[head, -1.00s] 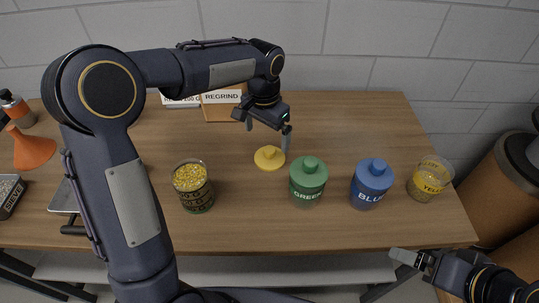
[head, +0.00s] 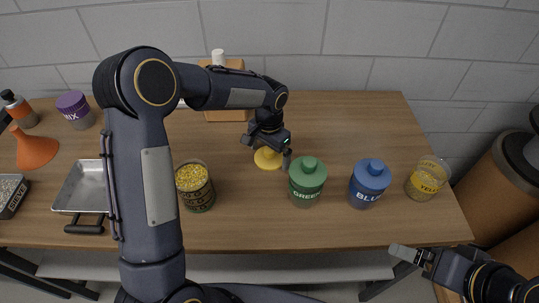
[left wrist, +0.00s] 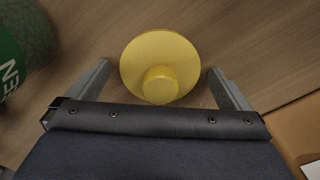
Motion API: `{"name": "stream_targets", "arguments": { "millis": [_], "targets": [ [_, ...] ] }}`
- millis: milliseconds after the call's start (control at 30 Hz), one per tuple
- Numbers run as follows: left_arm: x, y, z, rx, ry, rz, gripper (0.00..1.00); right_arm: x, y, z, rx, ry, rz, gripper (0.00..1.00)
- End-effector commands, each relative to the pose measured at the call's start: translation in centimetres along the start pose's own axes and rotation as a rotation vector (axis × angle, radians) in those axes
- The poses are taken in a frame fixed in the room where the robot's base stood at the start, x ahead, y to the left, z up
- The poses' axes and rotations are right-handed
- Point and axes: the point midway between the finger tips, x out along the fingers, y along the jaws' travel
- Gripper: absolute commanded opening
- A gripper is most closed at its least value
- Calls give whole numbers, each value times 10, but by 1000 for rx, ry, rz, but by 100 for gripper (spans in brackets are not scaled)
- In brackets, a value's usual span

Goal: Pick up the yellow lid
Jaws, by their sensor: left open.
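The yellow lid (head: 267,161) lies on the table with its knob up, left of the green-lidded drum (head: 307,184). My left gripper (head: 268,158) is over it and partly hides it. In the left wrist view the lid (left wrist: 160,66) and its knob sit between the two spread fingers of my left gripper (left wrist: 160,85), with a gap on each side. The open clear jar labelled YELLOW (head: 427,181) stands at the table's right end. My right gripper (head: 405,254) is low at the right, off the table's front edge; its jaw opening is not clear.
A jar of yellow pellets (head: 195,188) stands left of the lid. The blue-lidded drum (head: 369,184) is right of the green one. A metal tray (head: 82,186), orange funnel (head: 34,150) and purple-lidded jar (head: 75,108) are at the left. The back right of the table is clear.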

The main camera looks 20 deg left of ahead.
Motion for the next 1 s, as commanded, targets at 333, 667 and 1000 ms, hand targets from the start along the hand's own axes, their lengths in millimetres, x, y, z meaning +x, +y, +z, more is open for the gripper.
{"name": "stream_targets", "arguments": {
  "millis": [333,667,1000],
  "targets": [
    [0,0,0,-1,0,0,59,0,0,0,0,0,0,92],
    [-9,0,-1,-1,2,-1,58,2,1,1,0,0,0,92],
    [-73,0,-1,-1,4,-2,58,8,4,4,0,0,0,92]
  ]
}}
